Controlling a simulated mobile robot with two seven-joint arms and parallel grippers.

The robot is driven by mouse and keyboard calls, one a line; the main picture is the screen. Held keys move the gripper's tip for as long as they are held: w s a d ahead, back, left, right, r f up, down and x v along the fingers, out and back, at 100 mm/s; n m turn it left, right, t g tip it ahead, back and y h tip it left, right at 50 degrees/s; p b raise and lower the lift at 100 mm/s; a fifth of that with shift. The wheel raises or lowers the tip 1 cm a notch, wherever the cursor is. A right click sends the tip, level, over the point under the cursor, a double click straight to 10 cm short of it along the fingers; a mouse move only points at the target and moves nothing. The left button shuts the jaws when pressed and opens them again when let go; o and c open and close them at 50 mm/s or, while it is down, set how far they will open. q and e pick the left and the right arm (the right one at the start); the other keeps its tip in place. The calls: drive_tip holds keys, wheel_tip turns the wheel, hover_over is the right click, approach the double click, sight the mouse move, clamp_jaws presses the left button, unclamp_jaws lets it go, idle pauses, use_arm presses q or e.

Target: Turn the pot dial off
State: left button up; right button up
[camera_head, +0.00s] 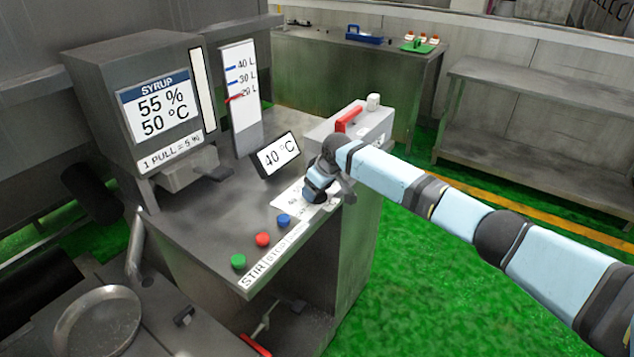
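My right arm comes in from the right, and its gripper (318,192) is low over the right edge of the machine's top panel (205,225). The gripper covers part of a white printed label (288,195) there. I cannot make out the pot dial; the wrist and fingers hide that spot. Whether the fingers are open, shut or touching a dial cannot be seen. A tilted display (277,154) just behind reads 40 °C. My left gripper is not in view.
Green (238,261), red (262,239) and blue (283,220) buttons line the panel's front edge by the STIR label. A syrup unit (150,105) stands at the back left. A box with a red handle (348,118) stands behind the gripper. Green floor (430,290) is open at right.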

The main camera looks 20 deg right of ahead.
drive_tip(key=shift+n, duration=0.6)
drive_tip(key=o, duration=0.9)
drive_tip(key=shift+o, duration=0.2)
drive_tip(key=v, duration=1.3)
drive_tip(key=shift+d+r+p, duration=0.3)
drive_tip(key=shift+r, duration=0.1)
